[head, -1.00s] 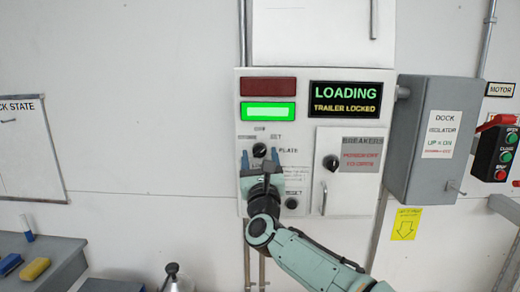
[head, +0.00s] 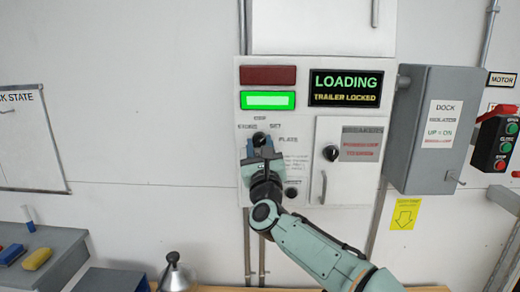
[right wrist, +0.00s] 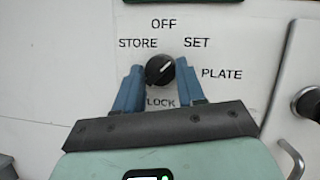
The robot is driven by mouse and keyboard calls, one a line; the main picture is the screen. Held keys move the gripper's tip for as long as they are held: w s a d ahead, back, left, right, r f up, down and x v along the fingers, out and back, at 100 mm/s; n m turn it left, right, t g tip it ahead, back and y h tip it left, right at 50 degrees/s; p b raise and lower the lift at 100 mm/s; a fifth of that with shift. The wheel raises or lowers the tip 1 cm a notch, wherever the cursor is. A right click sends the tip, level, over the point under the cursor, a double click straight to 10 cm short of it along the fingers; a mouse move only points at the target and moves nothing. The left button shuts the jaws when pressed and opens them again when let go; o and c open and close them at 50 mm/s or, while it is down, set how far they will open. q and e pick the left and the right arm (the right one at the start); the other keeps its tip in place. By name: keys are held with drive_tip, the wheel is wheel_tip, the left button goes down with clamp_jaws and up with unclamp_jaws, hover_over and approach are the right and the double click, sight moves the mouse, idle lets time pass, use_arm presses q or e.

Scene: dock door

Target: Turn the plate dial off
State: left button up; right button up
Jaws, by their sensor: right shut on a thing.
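The plate dial is a round black knob (head: 259,140) on the white control panel. In the right wrist view the knob (right wrist: 160,70) has a white pointer line slanting up and right, toward the SET label. OFF is printed above it, STORE to the left and LOCK below. PLATE is printed to the right. My right gripper (head: 260,148) is at the dial, with its blue fingers (right wrist: 160,82) shut on the knob from both sides. The fingers hide part of the panel beside and below it. My left gripper is in neither view.
Right of the dial is the breaker door (head: 345,188) with its own black knob (head: 331,153) and a handle. A green indicator (head: 268,100) is lit above, beside a LOADING sign (head: 345,88). A grey isolator box (head: 435,130) juts out at right.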

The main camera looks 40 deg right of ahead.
drive_tip(key=n+y, duration=0.1)
drive_tip(key=n, duration=0.2)
drive_tip(key=shift+s+r+b, duration=0.1)
drive_tip(key=shift+s+b, duration=0.05)
drive_tip(key=shift+b, duration=0.25)
drive_tip(key=shift+d+r+n+t+y, duration=0.15)
drive_tip(key=shift+n+t+y, duration=0.15)
drive_tip(key=shift+n+y, duration=0.7)
drive_tip(key=n+y+p, duration=0.1)
drive_tip(key=n, duration=0.2)
drive_tip(key=shift+r+n, duration=0.15)
drive_tip(key=shift+n, duration=0.15)
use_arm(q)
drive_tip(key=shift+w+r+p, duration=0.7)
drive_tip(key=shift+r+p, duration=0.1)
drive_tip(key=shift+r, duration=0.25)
use_arm(e)
drive_tip(key=shift+s+n+y, duration=0.1)
drive_tip(key=shift+n+y, duration=0.5)
drive_tip(key=shift+n, duration=0.9)
drive_tip(key=o, duration=1)
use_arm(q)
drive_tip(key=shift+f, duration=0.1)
